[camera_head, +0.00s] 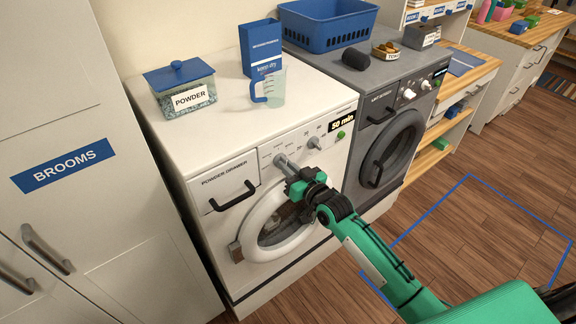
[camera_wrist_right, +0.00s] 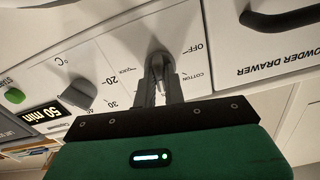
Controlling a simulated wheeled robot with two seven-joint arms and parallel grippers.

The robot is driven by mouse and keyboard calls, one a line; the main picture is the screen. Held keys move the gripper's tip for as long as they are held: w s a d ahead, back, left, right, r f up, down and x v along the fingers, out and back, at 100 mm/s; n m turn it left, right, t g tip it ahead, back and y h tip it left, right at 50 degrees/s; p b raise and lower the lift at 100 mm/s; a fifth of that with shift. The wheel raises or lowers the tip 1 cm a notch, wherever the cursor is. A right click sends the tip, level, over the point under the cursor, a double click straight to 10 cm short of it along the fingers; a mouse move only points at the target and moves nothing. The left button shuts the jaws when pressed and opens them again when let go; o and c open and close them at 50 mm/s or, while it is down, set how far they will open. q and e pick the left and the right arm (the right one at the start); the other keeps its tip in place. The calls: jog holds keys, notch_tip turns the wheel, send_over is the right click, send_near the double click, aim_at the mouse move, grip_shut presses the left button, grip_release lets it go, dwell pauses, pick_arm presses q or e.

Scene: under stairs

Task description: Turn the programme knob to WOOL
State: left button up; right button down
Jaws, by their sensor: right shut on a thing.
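The white washing machine (camera_head: 175,140) stands beside the broom cupboard. Its programme knob (camera_head: 281,160) is on the front panel, to the right of the powder drawer. My right gripper (camera_head: 289,168) is at the panel, shut on this knob. In the right wrist view the grey knob (camera_wrist_right: 158,66) sits between the two fingers (camera_wrist_right: 168,86), and the panel appears upside down. I cannot tell where the knob points. My left gripper is out of view.
A temperature knob (camera_wrist_right: 80,93), a "50 min" display (camera_head: 342,122) and a green start button (camera_head: 341,135) share the panel. The drawer handle (camera_head: 232,198) sticks out close by. The round door (camera_head: 270,225) lies below my gripper. A grey dryer (camera_head: 375,95) stands to the right.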

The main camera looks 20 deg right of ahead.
jog(key=shift+f+m+p, duration=0.15)
jog(key=shift+m+p, duration=0.25)
jog(key=shift+m, duration=3.5)
jog(key=c, duration=1.5)
grip_release()
jog(key=b+v, duration=0.3)
jog(key=v, duration=1.1)
jog(key=shift+b, duration=0.35)
